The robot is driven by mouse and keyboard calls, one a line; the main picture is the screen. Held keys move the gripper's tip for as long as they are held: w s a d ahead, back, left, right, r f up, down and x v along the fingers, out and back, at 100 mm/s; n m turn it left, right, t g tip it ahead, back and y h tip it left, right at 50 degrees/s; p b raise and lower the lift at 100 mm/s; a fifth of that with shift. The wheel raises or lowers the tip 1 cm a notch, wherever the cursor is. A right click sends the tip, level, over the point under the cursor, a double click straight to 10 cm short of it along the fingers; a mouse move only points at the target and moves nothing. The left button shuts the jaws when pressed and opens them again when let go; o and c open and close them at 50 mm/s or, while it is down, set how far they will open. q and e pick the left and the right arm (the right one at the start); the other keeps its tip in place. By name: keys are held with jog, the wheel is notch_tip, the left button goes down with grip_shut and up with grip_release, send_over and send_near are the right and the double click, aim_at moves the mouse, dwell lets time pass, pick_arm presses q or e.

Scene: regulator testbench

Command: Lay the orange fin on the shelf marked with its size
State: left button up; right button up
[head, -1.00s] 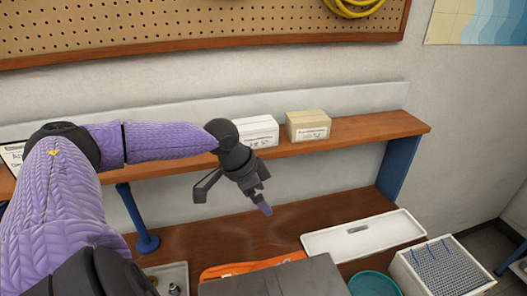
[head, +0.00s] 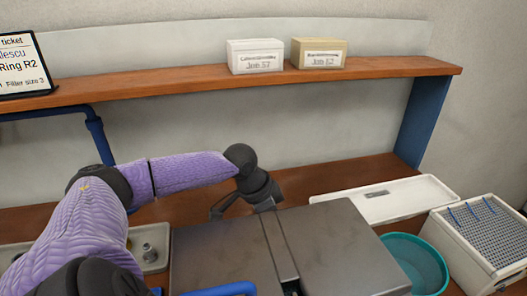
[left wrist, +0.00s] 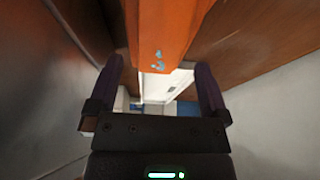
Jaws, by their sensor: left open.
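The orange fin (left wrist: 165,28) fills the top middle of the left wrist view, with small blue marks near its end. My left gripper (left wrist: 158,78) is open, its two dark fingers on either side of the fin's end; I cannot tell whether they touch it. In the head view, my left gripper (head: 241,207) is low behind the grey metal case (head: 330,248), which hides its fingertips and the fin. The wooden shelf (head: 200,78) runs along the wall; no size mark is readable on it. My right gripper is not in view.
A white box (head: 254,57) and a tan box (head: 318,53) stand on the shelf, with a ticket sign (head: 20,62) at left. A white tray (head: 385,200), teal bowl (head: 415,262) and crate (head: 478,240) are at right.

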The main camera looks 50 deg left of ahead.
pick_arm(q)
jog(key=x, duration=0.3)
jog(key=shift+w+d+f+b, duration=0.1)
jog(key=shift+w+f+b, duration=0.1)
jog(key=shift+b, duration=0.2)
grip_shut()
